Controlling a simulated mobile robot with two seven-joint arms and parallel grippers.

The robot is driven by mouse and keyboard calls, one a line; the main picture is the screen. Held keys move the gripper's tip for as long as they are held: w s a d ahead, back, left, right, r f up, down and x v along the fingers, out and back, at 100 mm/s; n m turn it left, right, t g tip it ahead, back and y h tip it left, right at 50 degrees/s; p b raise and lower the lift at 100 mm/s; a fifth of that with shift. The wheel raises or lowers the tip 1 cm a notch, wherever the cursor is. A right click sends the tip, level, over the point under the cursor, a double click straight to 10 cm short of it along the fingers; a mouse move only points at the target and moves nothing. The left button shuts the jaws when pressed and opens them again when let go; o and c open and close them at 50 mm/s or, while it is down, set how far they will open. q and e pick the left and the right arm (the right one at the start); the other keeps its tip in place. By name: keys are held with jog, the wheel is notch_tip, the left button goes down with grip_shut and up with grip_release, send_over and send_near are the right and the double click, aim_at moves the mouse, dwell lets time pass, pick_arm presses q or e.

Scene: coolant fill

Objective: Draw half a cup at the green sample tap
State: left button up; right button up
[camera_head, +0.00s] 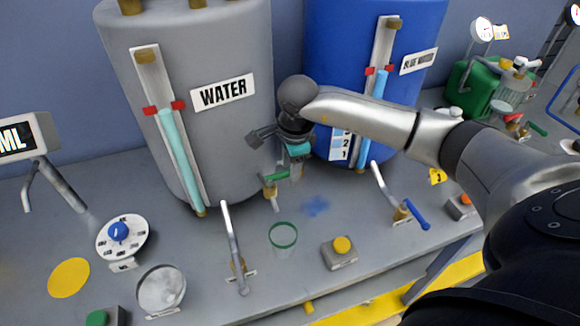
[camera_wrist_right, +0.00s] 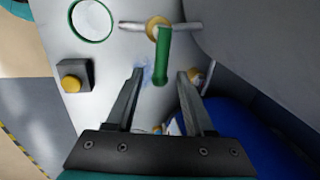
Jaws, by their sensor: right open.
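The green sample tap (camera_head: 270,190) sits low on the front of the grey WATER tank, with a brass body and a green lever. In the right wrist view the green lever (camera_wrist_right: 163,50) lies between my open fingertips in the picture; I cannot tell if they touch it. My right gripper (camera_head: 295,172) is beside the tap, pointing down, and it also shows in the wrist view (camera_wrist_right: 159,75). My left gripper is out of view.
The grey WATER tank (camera_head: 225,125) and a blue tank (camera_head: 340,60) stand behind. A yellow-button box (camera_head: 342,252), a silver lever (camera_head: 234,250) and a blue-handled lever (camera_head: 400,210) flank the cup. A blue stain (camera_head: 316,206) marks the bench. A dial (camera_head: 122,240) sits left.

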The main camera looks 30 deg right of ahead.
grip_shut()
dwell(0.5)
